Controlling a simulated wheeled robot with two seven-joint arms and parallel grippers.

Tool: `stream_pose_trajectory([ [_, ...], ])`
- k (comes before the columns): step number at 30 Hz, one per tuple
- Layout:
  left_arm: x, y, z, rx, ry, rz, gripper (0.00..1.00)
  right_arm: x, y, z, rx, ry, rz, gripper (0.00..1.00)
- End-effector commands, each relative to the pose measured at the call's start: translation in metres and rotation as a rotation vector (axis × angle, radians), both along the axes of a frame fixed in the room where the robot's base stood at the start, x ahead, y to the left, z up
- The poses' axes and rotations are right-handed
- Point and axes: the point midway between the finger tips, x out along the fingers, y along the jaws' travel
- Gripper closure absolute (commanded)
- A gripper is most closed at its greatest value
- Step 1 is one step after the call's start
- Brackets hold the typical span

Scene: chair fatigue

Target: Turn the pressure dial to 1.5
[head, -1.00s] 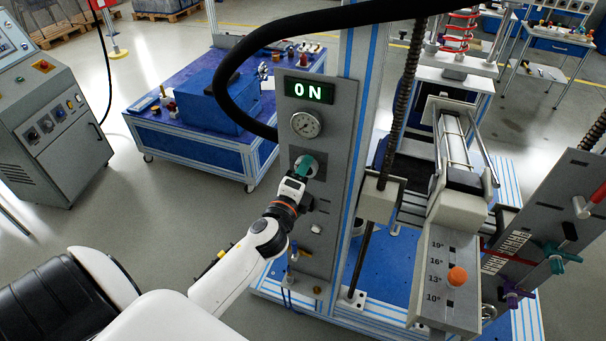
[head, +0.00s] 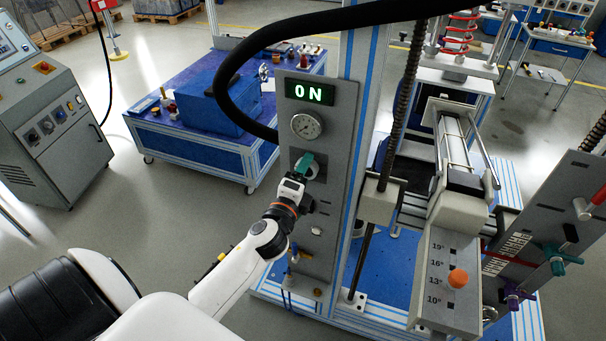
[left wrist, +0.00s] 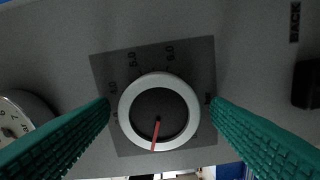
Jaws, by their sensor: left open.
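The pressure dial (left wrist: 159,112) is a round dark knob with a pale ring and a red pointer, on a grey square plate. In the left wrist view the pointer points down and slightly left; printed numbers along the upper edge are only partly readable. My left gripper (left wrist: 160,115) is open, with one teal finger on each side of the dial and small gaps to its ring. In the head view my left gripper (head: 304,166) is at the upright panel and partly hides the dial. My right gripper is not in view.
A round gauge (head: 307,125) and a lit ON display (head: 309,92) sit above the dial on the grey panel (head: 328,208). A thick black hose (head: 228,75) arches beside it. A tilt unit with an orange knob (head: 458,278) stands to the right.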

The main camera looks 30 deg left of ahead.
Motion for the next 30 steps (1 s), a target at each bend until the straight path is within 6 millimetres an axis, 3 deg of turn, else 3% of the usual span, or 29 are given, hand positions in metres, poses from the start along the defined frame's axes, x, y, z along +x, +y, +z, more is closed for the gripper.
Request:
stream_pose_trajectory([
  [7, -0.016, -0.004, -0.003, 0.000, 0.001, -0.002, 0.28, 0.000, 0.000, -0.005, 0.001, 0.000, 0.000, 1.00],
  [21, -0.104, -0.025, -0.004, -0.002, 0.003, 0.000, 0.28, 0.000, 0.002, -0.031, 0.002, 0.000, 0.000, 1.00],
  [30, -0.117, -0.028, 0.000, 0.000, 0.000, 0.001, 0.28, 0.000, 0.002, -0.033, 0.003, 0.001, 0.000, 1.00],
])
